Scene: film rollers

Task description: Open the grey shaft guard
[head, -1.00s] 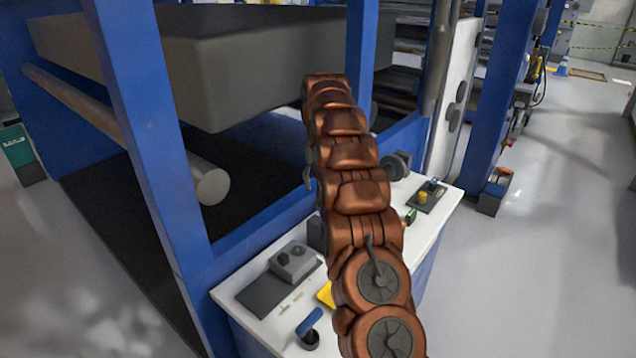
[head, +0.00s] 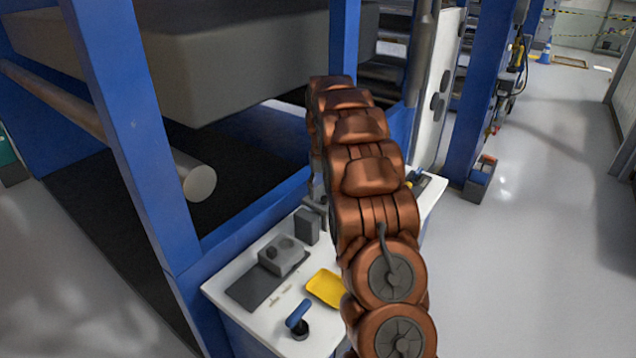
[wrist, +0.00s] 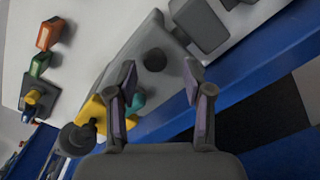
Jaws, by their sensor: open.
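A grey angular cover with a dark round knob, which appears to be the shaft guard (wrist: 128,62), lies ahead of my gripper (wrist: 165,82) in the wrist view. It looks closed, though its hinge is not clear. My gripper is open, its two fingers spread on either side below the knob, with nothing between them. I cannot tell whether they touch the cover. A yellow part (wrist: 91,112), a teal piece (wrist: 137,101) and a dark round disc (wrist: 75,139) show by the left finger. In the head view my arm hides the guard and most of the gripper.
The white bench (head: 225,288) carries a grey knobbed block (head: 283,255), an upright grey box (head: 307,226), a yellow tray (head: 325,288) and a blue-handled lever (head: 298,320). A blue post (head: 130,140) and roller (head: 198,182) stand left. Open floor (head: 540,240) lies right.

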